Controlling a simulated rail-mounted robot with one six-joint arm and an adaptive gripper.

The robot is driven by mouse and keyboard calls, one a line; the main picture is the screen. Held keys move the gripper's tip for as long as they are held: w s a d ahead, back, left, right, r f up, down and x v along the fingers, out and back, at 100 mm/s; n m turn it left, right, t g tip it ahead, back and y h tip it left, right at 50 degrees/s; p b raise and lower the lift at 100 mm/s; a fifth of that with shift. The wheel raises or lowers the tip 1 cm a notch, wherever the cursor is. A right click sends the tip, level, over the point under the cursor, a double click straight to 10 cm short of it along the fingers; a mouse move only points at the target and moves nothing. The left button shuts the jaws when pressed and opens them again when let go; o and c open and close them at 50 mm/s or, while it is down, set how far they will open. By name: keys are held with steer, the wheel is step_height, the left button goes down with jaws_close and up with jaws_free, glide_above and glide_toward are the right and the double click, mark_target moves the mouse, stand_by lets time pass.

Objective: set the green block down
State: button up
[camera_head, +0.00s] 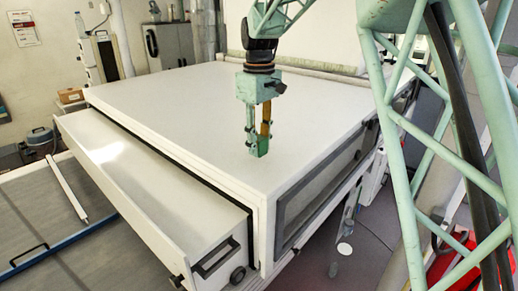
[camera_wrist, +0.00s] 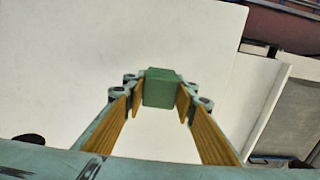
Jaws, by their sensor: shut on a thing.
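My gripper (camera_head: 258,148) hangs above the white top of the large curing cabinet (camera_head: 190,110), near its front right corner. In the wrist view my gripper (camera_wrist: 160,92) is shut on the green block (camera_wrist: 162,88), which sits between the two fingertips. The block looks like a small, plain green box. In the head view the green block (camera_head: 259,146) shows low between the fingers, partly hidden by them. I cannot tell whether its underside touches the white top.
The white top is bare around the gripper. A pulled-out white drawer (camera_head: 130,165) with a black handle runs along the left side, lower down. A dark window (camera_head: 325,185) is in the right-hand face. A rolled cover (camera_head: 310,68) lies along the back edge.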

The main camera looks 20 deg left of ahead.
mark_target(259, 138)
steer(key=shift+f, duration=0.75)
steer(key=shift+f, duration=0.1)
steer(key=o, duration=0.9)
steer(key=shift+r, duration=6.1)
